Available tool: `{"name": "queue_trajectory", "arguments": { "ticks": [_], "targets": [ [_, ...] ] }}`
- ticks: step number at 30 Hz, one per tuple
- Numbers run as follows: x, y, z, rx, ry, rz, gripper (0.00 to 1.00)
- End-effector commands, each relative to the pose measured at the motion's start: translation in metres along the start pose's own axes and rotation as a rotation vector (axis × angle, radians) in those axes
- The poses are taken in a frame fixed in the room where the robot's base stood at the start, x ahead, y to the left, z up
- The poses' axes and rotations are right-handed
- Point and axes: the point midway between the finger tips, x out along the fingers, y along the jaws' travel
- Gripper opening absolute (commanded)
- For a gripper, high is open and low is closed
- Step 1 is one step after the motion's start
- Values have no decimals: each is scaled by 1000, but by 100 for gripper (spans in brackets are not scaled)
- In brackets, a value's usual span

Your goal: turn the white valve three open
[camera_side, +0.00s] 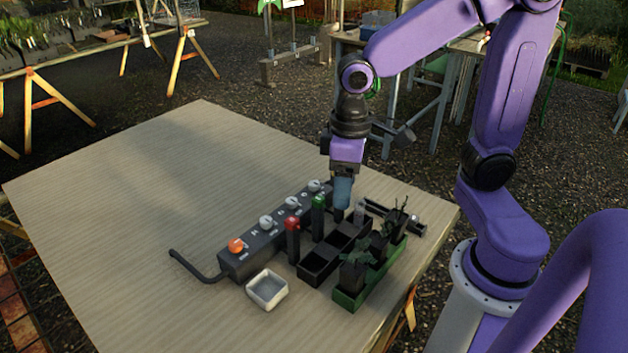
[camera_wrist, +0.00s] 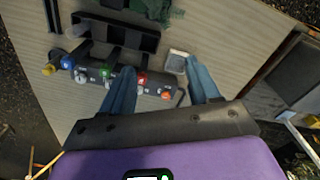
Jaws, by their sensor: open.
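The dark valve block (camera_side: 254,262) carries a row of knobs: an orange one (camera_side: 236,245) at the near end, then white knobs (camera_side: 266,222), (camera_side: 292,203) and (camera_side: 314,186). It also shows in the wrist view (camera_wrist: 122,83), with a white knob (camera_wrist: 139,88) between the fingers' spread. The labels are too small to read, so I cannot tell which knob is three.
A black rack (camera_side: 318,264), a green plant tray (camera_side: 349,302) and a small white dish (camera_side: 267,289) are nearby. The table's left side is clear.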

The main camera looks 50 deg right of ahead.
Motion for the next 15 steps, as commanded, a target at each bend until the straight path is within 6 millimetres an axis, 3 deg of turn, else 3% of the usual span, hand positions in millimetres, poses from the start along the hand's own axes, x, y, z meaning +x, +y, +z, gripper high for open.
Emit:
{"name": "queue_trajectory", "arguments": {
  "ticks": [1,6,11,15],
  "targets": [
    [2,12,-17,90,-4,2,61],
    [7,57,-63,392,-8,7,61],
    [15,112,-98,675,-9,11,61],
    [26,167,-118,923,-11,14,61]
  ]
}}
